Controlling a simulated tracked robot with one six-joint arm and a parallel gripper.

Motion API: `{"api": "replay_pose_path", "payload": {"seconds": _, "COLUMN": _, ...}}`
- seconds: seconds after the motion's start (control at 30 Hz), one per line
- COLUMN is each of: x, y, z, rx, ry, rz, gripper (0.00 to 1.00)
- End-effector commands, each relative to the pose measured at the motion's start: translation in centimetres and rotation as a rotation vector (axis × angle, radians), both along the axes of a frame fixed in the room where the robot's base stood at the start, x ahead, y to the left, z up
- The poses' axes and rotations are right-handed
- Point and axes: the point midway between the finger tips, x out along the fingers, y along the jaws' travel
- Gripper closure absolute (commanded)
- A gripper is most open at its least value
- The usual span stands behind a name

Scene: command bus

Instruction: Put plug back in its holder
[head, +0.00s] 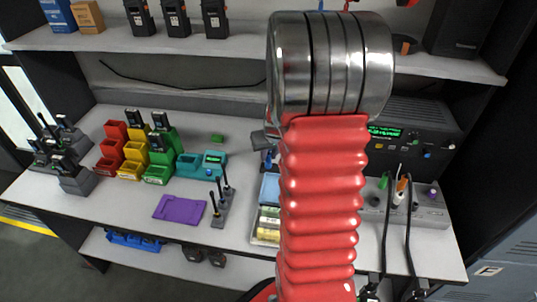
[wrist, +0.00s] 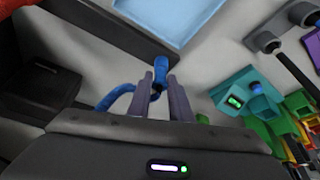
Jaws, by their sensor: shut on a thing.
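A blue plug (wrist: 158,76) with a blue cable (wrist: 116,98) sits between the two fingers of my gripper (wrist: 160,92) in the wrist view. The fingers are shut on it, and its end points toward a pale blue tray. In the head view my arm hides most of the gripper; a grey bit of it (head: 264,141) shows left of the arm, with a bit of blue below it. A grey plug holder (head: 428,213) stands on the right of the bench with green, orange and purple plugs in it. Its left end is close to my arm and partly hidden.
A pale blue tray (head: 269,188) lies by my arm. A black radio unit (head: 425,128) stands behind the holder. Black cables hang over the bench front. Coloured bins (head: 130,168), a teal device (head: 213,160) and a purple plate (head: 180,208) are to the left. A shelf runs above.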

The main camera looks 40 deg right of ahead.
Motion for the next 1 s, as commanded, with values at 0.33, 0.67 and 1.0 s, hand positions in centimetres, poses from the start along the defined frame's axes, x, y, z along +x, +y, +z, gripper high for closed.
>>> {"api": "replay_pose_path", "payload": {"seconds": 0.33, "x": 0.01, "y": 0.01, "z": -0.07, "rx": 0.0, "ry": 0.0, "rz": 0.0, "gripper": 0.96}}
{"api": "replay_pose_path", "payload": {"seconds": 0.67, "x": 0.04, "y": -0.02, "z": -0.55, "rx": -0.001, "ry": -0.001, "rz": 0.001, "gripper": 0.96}}
{"api": "replay_pose_path", "payload": {"seconds": 1.0, "x": 0.04, "y": 0.01, "z": -0.55, "rx": -0.001, "ry": -0.001, "rz": 0.001, "gripper": 0.72}}
